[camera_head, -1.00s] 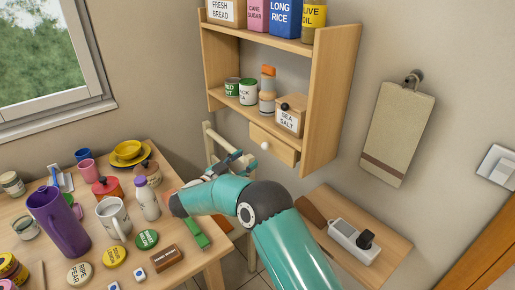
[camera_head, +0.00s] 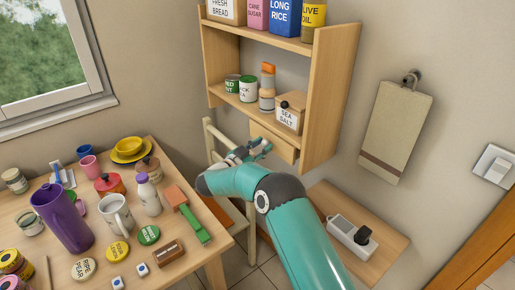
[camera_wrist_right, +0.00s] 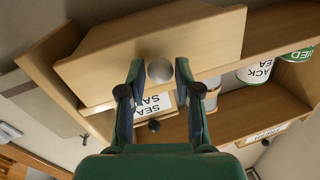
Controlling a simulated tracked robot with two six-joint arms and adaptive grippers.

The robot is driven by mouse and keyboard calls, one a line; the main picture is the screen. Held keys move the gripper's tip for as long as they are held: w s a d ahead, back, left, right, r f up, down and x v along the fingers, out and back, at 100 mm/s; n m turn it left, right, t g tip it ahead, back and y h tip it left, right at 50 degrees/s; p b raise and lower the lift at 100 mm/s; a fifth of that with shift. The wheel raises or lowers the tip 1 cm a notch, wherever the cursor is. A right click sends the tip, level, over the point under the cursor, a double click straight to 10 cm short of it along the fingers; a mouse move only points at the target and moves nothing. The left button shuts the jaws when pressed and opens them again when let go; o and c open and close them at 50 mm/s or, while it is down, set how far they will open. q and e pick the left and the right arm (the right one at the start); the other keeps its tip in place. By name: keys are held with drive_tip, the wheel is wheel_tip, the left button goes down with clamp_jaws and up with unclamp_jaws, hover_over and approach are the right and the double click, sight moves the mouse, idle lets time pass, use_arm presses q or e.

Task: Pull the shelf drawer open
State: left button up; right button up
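The shelf drawer (camera_head: 276,143) is a light wooden box under the lower right end of the wall shelf; I cannot tell from its front whether it is fully shut. Its pale round knob (camera_wrist_right: 160,70) shows in the right wrist view; in the head view my gripper hides it. My right gripper (camera_head: 262,148) is at the drawer front. In the right wrist view the two fingers of the right gripper (camera_wrist_right: 160,74) are apart, with the knob between their tips and small gaps on both sides. My left gripper is not in view.
The wall shelf (camera_head: 330,95) holds cans, a bottle and a sea salt box (camera_head: 290,113) above the drawer. A table (camera_head: 215,245) with a purple jug, mugs and lids stands left. A low side table (camera_head: 385,255) with a power strip stands at right.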

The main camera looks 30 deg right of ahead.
clamp_jaws()
drive_tip(key=a+b, duration=0.2)
drive_tip(key=a, duration=0.8)
drive_tip(key=shift+s+a, duration=0.35)
drive_tip(key=shift+s, duration=0.05)
drive_tip(key=o, duration=0.5)
unclamp_jaws()
drive_tip(key=shift+o, duration=0.2)
